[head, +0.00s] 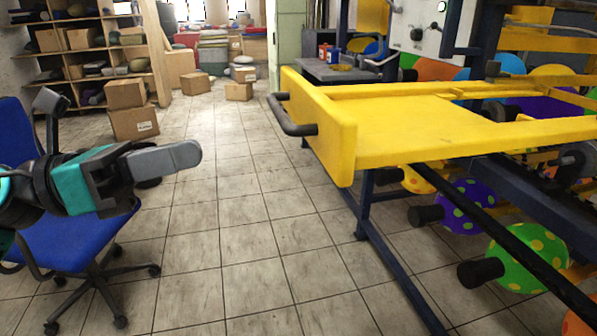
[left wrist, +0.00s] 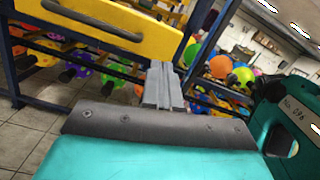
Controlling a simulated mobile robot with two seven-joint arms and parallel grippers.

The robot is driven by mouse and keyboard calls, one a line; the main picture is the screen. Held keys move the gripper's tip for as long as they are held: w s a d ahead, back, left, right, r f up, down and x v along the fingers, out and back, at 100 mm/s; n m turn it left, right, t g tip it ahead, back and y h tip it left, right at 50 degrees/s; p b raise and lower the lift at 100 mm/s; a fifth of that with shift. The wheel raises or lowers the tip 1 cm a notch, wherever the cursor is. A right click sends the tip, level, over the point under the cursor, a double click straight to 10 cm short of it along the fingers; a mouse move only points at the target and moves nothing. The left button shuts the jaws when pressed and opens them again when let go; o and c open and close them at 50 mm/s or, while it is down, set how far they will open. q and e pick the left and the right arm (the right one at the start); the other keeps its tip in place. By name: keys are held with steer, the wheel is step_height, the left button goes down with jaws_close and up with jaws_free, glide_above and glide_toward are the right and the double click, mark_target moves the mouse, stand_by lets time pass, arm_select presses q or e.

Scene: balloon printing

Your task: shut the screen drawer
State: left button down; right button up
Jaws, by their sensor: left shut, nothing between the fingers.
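The yellow screen drawer (head: 400,125) sticks out of the machine toward the left in the head view, so it stands open. Its dark bar handle (head: 285,115) is on its left end panel. The drawer's yellow end (left wrist: 130,30) and its handle (left wrist: 90,20) also show at the top of the left wrist view. My left gripper (head: 185,155) is shut and empty, left of the handle with a gap of floor between them in the head view. Its closed fingers (left wrist: 162,80) point toward the drawer side in the left wrist view. My right gripper is not in view.
A blue office chair (head: 65,240) stands at the left, behind and below my left arm. Cardboard boxes (head: 133,122) and shelves are at the back left. Patterned balloons (head: 525,255) sit on rods under the drawer. The tiled floor (head: 230,215) between chair and machine is clear.

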arm_select(q)
steer(key=m+y, duration=0.1)
steer(key=m, duration=0.2)
steer(key=g+p, duration=0.1)
steer(key=p, duration=0.1)
glide_toward(326, 141)
steer(key=p+x, duration=0.1)
steer(key=x, duration=0.4)
steer(key=shift+d+r+p, duration=0.15)
steer(key=shift+d+p, duration=0.1)
steer(key=shift+p, duration=0.1)
steer(key=shift+w+d, duration=0.15)
steer(key=shift+d, duration=0.55)
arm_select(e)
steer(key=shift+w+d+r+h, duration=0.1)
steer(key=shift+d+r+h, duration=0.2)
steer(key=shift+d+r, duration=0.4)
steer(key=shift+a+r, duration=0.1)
arm_select(q)
steer(key=shift+w, duration=0.15)
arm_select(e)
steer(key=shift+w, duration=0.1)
